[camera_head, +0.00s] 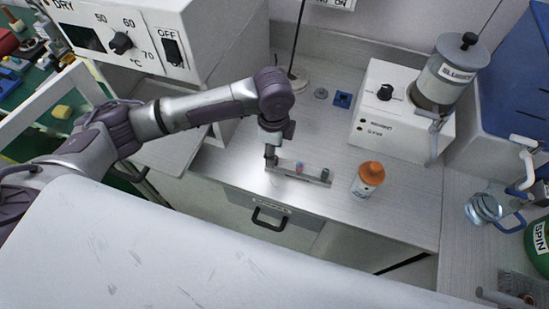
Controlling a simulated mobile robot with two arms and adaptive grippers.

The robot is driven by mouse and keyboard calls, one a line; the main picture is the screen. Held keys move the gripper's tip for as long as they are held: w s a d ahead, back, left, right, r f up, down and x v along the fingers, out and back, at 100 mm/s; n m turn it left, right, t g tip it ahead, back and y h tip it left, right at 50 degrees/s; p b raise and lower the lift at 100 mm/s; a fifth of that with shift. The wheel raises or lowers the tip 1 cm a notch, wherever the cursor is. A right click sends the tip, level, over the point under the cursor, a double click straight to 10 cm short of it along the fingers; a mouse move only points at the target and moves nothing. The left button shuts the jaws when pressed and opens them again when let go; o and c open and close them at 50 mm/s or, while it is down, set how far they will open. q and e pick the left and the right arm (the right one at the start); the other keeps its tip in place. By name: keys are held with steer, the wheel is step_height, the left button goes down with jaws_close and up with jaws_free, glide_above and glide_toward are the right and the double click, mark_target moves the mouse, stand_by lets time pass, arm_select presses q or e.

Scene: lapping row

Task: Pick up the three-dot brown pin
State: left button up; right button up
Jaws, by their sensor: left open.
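A small grey rack (312,180) sits on the steel bench near its front edge. A small pin with red and blue on it (299,168) stands in the middle of the rack, and a dark greenish pin (325,174) stands at its right end. My left gripper (271,161) points down at the rack's left end and is open. It hides what is at that end, and I cannot tell whether it touches anything. I cannot make out dots or a clearly brown pin at this size. My right gripper is not in view.
An orange-capped white bottle (368,180) stands right of the rack. A white dispenser box (395,115) with a grey canister is behind it. A small blue block (342,100) lies at the back. A white oven (165,40) stands left. A drawer (270,212) is below the bench.

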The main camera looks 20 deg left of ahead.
arm_select(q)
step_height(320, 180, down, 4)
steer(key=shift+w+f+p, duration=0.1)
steer(key=shift+p, duration=0.2)
jaws_close()
